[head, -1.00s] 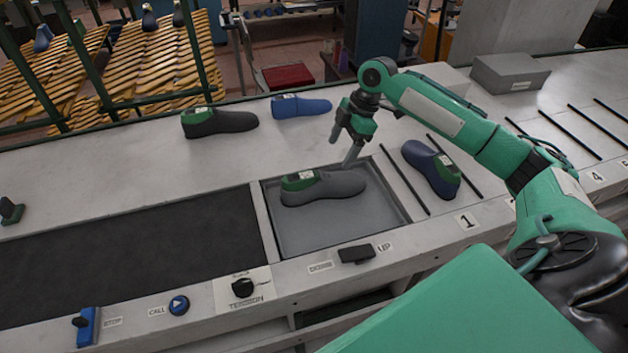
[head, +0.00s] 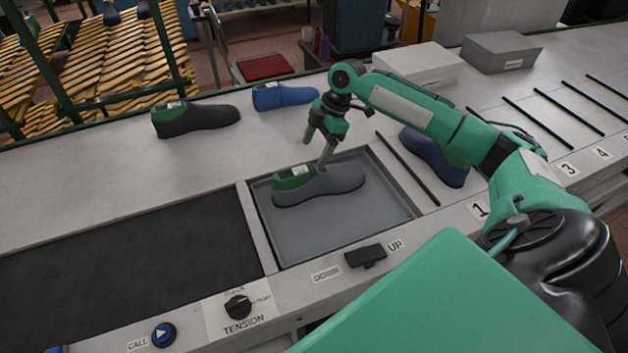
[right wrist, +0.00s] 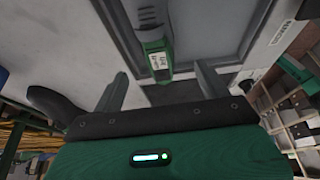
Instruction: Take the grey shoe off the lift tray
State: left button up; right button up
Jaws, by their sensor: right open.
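The grey shoe (head: 330,183), with a green heel part and a white label, lies on the grey lift tray (head: 340,222) in the head view. My right gripper (head: 317,150) is open just above and behind the shoe, its fingers pointing down. One finger overlaps the shoe's top edge in the picture; I cannot tell whether it touches. In the right wrist view the two fingers (right wrist: 160,88) stand apart, with the shoe's green part and label (right wrist: 155,58) beyond them, roughly between them. My left gripper is not in view.
A black-and-green shoe (head: 200,117) and a blue shoe (head: 284,96) stand behind the tray. A dark blue shoe (head: 432,160) lies to the right, partly behind my arm. A black belt (head: 130,270) runs left of the tray. A lift switch (head: 366,256) is in front.

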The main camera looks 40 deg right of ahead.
aim_at(304, 168)
jog(key=x, duration=0.5)
jog(key=shift+w+p, duration=0.1)
jog(key=shift+p, duration=0.3)
jog(key=p+x, duration=0.2)
jog(key=x, duration=0.2)
jog(key=shift+w+a+f, duration=0.2)
jog(key=shift+f, duration=0.4)
jog(key=c, duration=1.6)
jog(key=shift+w+r, duration=0.1)
grip_shut()
jog(key=shift+r, duration=0.1)
